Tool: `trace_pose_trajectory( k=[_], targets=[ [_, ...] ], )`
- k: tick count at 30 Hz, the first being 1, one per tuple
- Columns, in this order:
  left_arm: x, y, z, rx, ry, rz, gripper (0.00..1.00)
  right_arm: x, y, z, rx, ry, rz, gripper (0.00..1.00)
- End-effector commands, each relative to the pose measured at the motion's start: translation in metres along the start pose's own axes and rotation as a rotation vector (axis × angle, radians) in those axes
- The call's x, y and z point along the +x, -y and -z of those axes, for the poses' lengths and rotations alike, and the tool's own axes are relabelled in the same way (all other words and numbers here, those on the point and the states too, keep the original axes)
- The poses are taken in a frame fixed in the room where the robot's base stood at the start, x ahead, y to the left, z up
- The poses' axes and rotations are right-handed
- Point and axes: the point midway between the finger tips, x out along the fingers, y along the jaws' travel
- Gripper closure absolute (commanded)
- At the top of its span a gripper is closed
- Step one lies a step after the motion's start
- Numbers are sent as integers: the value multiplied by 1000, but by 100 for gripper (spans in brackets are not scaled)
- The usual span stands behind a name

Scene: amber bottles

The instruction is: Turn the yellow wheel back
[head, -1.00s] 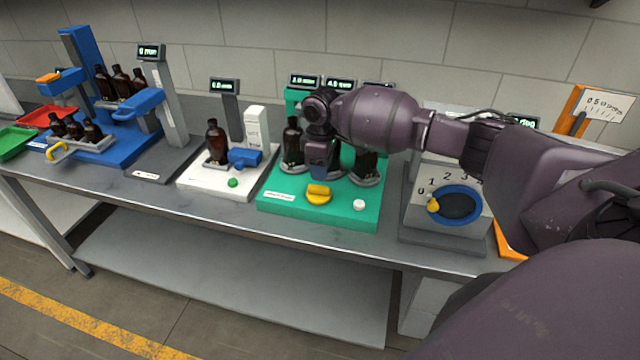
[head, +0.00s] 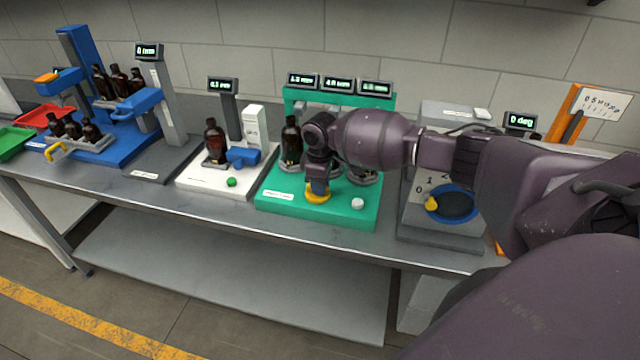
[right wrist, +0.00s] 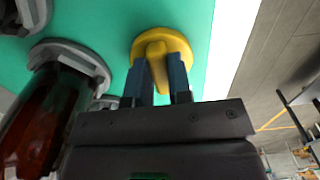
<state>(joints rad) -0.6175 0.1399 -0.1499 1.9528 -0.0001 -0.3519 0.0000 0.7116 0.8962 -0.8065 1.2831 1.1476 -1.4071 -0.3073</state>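The yellow wheel (head: 318,197) is a round knob with a raised ridge across it, at the front of the green station (head: 270,203). It also shows in the right wrist view (right wrist: 180,42). My right gripper (head: 318,187) points down at it. In the right wrist view its two dark blue fingers (right wrist: 162,65) stand apart, one on each side of the ridge. A narrow gap seems to show beside the right finger; firm contact is not clear. My left gripper is out of view.
Amber bottles stand in grey holders on the green station, one (head: 291,143) close left of my gripper. A white button (head: 357,204) is right of the wheel. A blue dial (head: 452,204) stands farther right. The bench front edge is clear.

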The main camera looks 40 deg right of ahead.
Motion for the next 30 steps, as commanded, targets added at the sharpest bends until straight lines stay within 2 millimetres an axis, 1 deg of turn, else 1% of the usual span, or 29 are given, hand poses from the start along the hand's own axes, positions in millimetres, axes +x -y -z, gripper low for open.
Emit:
trace_pose_trajectory(
  k=[1,3,10,14,20,30],
  targets=[
    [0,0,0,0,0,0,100,0,0,0,0,0,0,89],
    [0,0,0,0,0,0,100,0,0,0,0,0,0,100],
    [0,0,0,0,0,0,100,0,0,0,11,0,0,100],
    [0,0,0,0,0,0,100,-1,0,0,46,-1,-1,100],
    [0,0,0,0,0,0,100,-1,1,1,161,-2,0,100],
    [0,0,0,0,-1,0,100,-1,3,2,470,-2,0,100]
  ],
)
